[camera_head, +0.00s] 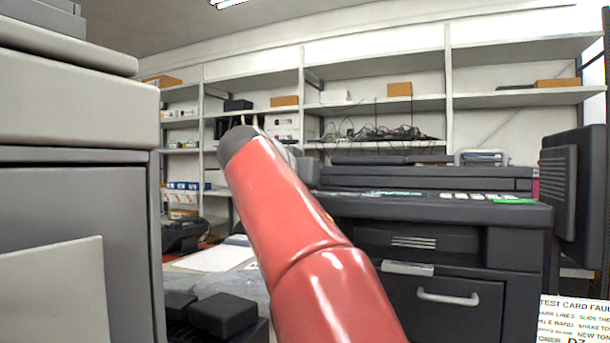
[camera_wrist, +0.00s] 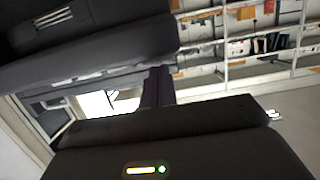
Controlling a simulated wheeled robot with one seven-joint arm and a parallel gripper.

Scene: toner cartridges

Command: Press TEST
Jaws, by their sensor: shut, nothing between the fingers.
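The dark grey printer (camera_head: 430,230) stands right of centre in the head view. Its top front edge carries a row of small pale buttons (camera_head: 468,196) and a green button (camera_head: 514,201) at the right end. Labels on them are too small to read, so I cannot tell which is TEST. My red arm reaches up across the middle, left of the buttons, and its wrist hides part of the printer's left side. In the wrist view my gripper (camera_wrist: 158,86) shows as dark fingers close together, shut and empty, apart from the buttons. The wrist view is tilted.
A large grey cabinet (camera_head: 75,110) fills the left. Black blocks (camera_head: 222,314) lie low by my arm. A printed test card sheet (camera_head: 575,322) is at lower right, beneath a dark upright panel (camera_head: 572,185). Shelves (camera_head: 375,104) line the back wall. Space above the printer's panel looks clear.

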